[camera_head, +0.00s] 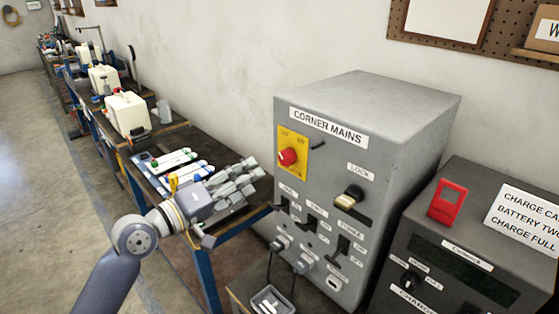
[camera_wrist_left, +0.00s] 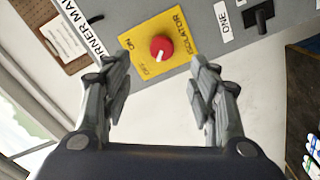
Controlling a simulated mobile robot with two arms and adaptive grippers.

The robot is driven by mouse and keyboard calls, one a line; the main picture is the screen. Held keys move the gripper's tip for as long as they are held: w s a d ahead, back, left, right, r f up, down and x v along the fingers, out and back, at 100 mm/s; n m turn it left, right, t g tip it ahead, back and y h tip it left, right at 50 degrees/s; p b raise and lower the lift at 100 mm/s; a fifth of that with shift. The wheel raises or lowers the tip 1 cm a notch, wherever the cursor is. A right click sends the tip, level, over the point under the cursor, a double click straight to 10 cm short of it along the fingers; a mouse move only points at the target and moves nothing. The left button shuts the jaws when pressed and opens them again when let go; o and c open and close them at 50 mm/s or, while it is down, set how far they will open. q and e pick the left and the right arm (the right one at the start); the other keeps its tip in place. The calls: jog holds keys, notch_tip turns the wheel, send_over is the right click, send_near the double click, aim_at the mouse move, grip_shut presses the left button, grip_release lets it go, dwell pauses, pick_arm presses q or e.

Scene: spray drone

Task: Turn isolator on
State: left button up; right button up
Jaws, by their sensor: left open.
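The isolator is a red round knob (camera_head: 288,156) on a yellow plate (camera_head: 293,140), at the upper left of the grey CORNER MAINS box (camera_head: 400,120). My left gripper (camera_head: 250,174) is open and empty, just left of the box front and a little below the knob. In the left wrist view the red knob (camera_wrist_left: 161,48) lies ahead, between the directions of the two open fingers (camera_wrist_left: 160,70), apart from both. The ON label (camera_wrist_left: 125,43) is on the plate's left. My right gripper is not in view.
Below the knob the box has several black switches (camera_head: 311,224) and plugged cables (camera_head: 301,267). A dark charger box (camera_head: 470,240) stands at the right. A workbench with bottles (camera_head: 172,160) lies behind my left arm.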

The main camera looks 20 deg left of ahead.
aim_at(284, 160)
pick_arm(q)
jog(key=p+x, duration=0.3)
jog(key=x, duration=0.6)
jog(key=shift+w+d+p, duration=0.1)
jog(key=shift+w+p, duration=0.25)
jog(key=shift+w, duration=0.05)
jog(key=shift+w+d+f, duration=0.15)
jog(key=shift+w+d, duration=0.05)
jog(key=shift+w, duration=0.2)
jog(key=c, duration=1.1)
